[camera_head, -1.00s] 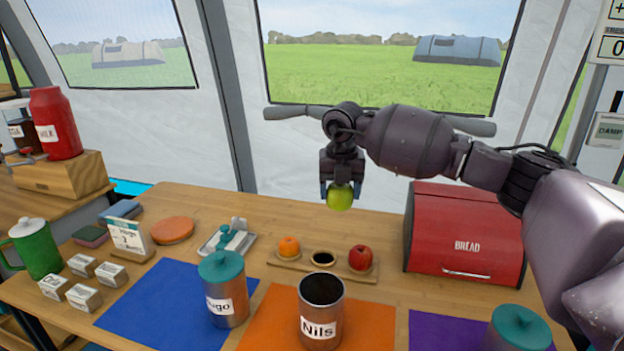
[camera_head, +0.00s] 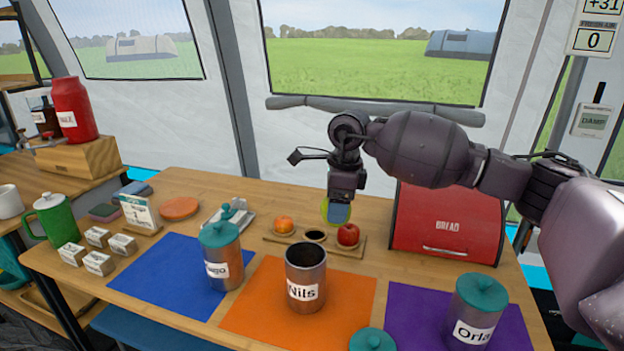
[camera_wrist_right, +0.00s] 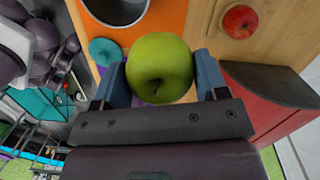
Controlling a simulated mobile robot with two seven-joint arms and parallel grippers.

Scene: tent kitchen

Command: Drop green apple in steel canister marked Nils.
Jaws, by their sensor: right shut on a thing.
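My right gripper (camera_head: 338,212) is shut on the green apple (camera_head: 327,210) and holds it in the air behind the Nils canister, near the fruit board. In the right wrist view the apple (camera_wrist_right: 160,68) sits between the two blue fingers. The steel canister marked Nils (camera_head: 306,290) stands upright and open-topped on the orange mat (camera_head: 250,318). Its lid appears to be the teal one (camera_head: 372,340) at the bottom edge, partly cut off. My left gripper is not in view.
A lidded canister (camera_head: 222,265) stands on the blue mat to the left, and a lidded one marked Orla (camera_head: 474,318) on the purple mat to the right. A wooden board (camera_head: 358,249) holds an orange and a red apple (camera_head: 348,234). A red bread box (camera_head: 446,225) stands at right.

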